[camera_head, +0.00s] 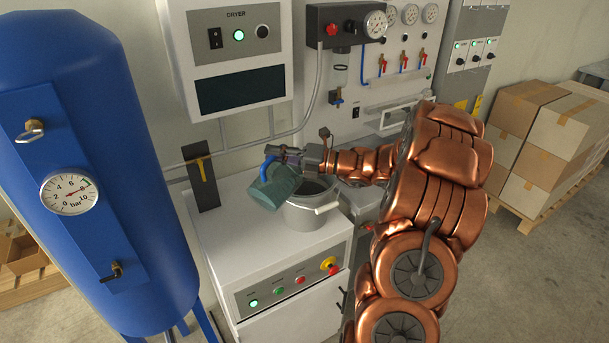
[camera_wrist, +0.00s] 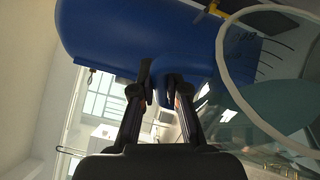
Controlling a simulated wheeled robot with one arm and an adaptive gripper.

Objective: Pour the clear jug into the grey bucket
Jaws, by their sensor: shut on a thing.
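The clear jug (camera_head: 277,190), greenish and see-through with a blue handle, is tilted above the left side of the grey bucket. My gripper (camera_head: 283,153) is shut on its handle. In the wrist view my gripper (camera_wrist: 156,92) has the blue handle (camera_wrist: 176,65) between its fingers, and the jug's clear body (camera_wrist: 275,105) shows at the right. The grey bucket (camera_head: 318,217) stands upright on the white cabinet, its left part hidden behind the jug. I cannot tell whether anything flows from the jug.
The white cabinet (camera_head: 225,245) has buttons on its front. A blue pressure tank (camera_head: 120,150) stands close at the left. A dark plate with a yellow handle (camera_head: 203,178) stands behind the cabinet top. The dryer box (camera_head: 240,85) hangs above. Cartons (camera_head: 535,120) lie at the far right.

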